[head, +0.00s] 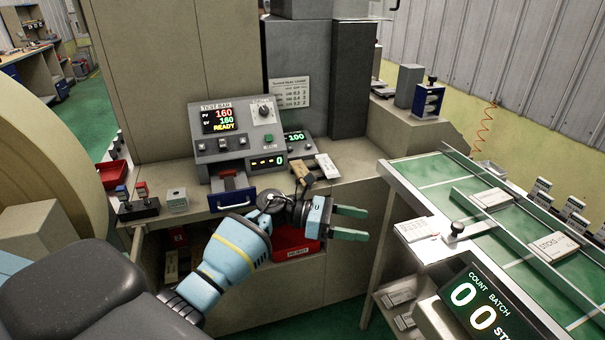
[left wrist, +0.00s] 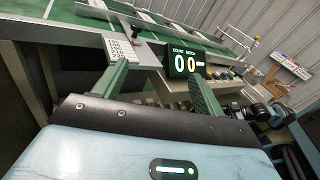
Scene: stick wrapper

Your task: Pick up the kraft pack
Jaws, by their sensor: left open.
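The kraft pack, a small brown block (head: 302,173), lies on the bench ledge in front of the test machine, beside a white pack (head: 327,166). A thin dark part stands close to it. My left gripper (head: 350,223) is open and empty, its two green fingers pointing right, below and right of the kraft pack in the head view. In the left wrist view my left gripper (left wrist: 160,82) shows nothing between its fingers. The kraft pack is not seen there.
The test machine (head: 232,135) stands behind the ledge. A red bin (head: 292,242) is beneath, partly behind my left gripper. At right is a green conveyor table (head: 440,178) with white packs and a counter display (head: 483,308) reading 00. The gap between bench and conveyor is open.

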